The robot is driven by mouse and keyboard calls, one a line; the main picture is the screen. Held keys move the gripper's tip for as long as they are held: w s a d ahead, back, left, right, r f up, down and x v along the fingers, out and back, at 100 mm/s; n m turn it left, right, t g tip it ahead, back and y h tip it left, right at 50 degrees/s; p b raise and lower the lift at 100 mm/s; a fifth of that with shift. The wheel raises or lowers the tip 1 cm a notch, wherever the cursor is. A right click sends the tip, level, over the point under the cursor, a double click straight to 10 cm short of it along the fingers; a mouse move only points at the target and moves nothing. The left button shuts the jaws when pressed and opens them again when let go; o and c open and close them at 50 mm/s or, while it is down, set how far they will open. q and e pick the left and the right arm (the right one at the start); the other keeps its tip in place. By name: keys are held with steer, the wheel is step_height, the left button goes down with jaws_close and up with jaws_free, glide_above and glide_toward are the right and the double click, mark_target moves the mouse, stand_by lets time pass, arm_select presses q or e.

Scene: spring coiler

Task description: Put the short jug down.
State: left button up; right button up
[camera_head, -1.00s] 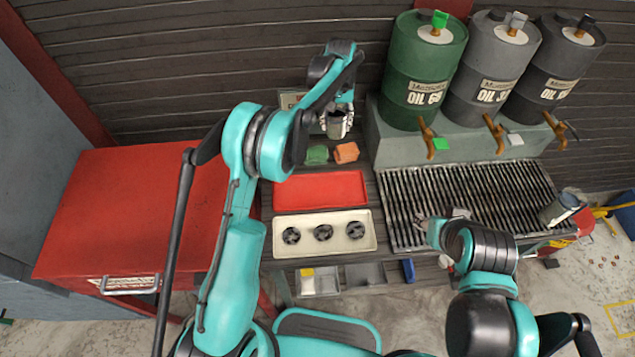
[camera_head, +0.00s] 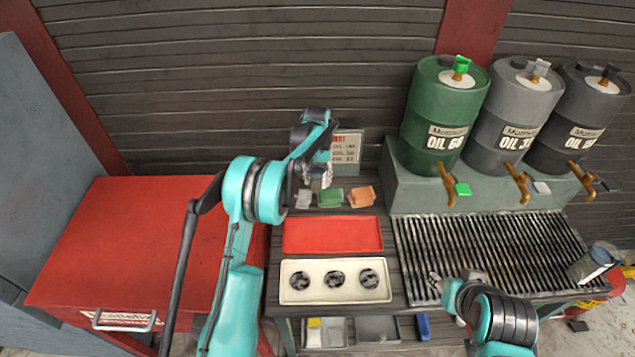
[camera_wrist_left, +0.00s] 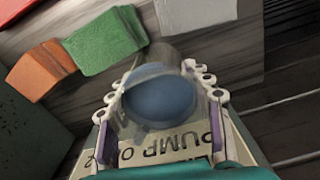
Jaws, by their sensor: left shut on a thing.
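My left gripper (camera_head: 317,176) is at the back of the bench, by the row of coloured blocks. It is shut on the short jug (camera_head: 326,181), which is small and mostly hidden by the fingers in the head view. In the left wrist view, the jug (camera_wrist_left: 160,98) sits between both fingers of the gripper (camera_wrist_left: 158,112).
Grey (camera_head: 303,198), green (camera_head: 330,197) and orange (camera_head: 362,196) blocks lie beside the held jug. A sign (camera_head: 347,146) stands behind. A red tray (camera_head: 333,218) and a cream three-hole tray (camera_head: 312,264) lie in front. Another jug (camera_head: 588,266) stands on the grate (camera_head: 500,235), right.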

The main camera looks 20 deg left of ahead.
arm_select(q)
steer(key=shift+f, duration=0.4)
steer(key=shift+f, duration=0.2)
steer(key=o, duration=1.2)
steer(key=shift+o, duration=0.2)
steer(key=shift+r, duration=0.15)
